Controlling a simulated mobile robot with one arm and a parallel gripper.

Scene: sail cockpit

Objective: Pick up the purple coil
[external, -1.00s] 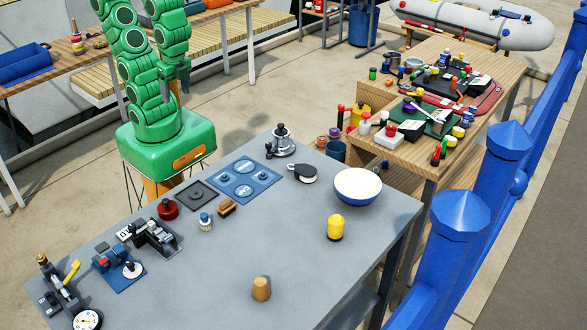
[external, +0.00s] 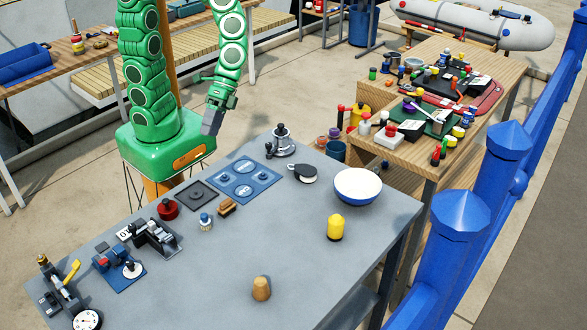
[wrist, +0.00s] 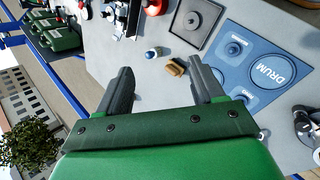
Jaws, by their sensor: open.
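A small purple round item (external: 334,133), which may be the purple coil, is by the near-left end of the wooden bench, next to a dark blue cylinder (external: 336,151). It is too small to tell whether it is a coil. Another small purple thing (external: 409,106) is among the items on the bench. Neither shows in the wrist view. My gripper (external: 212,124) is over the far-left edge of the grey table, well left of both. In the wrist view my gripper (wrist: 160,76) is open, with nothing between its fingers.
The grey table (external: 205,285) holds winches, a blue drum panel (external: 245,180), a white bowl with blue sides (external: 358,186), a yellow-capped item (external: 335,228) and a cork-like plug (external: 261,288). The wooden bench is crowded. A blue railing (external: 459,225) runs along the right.

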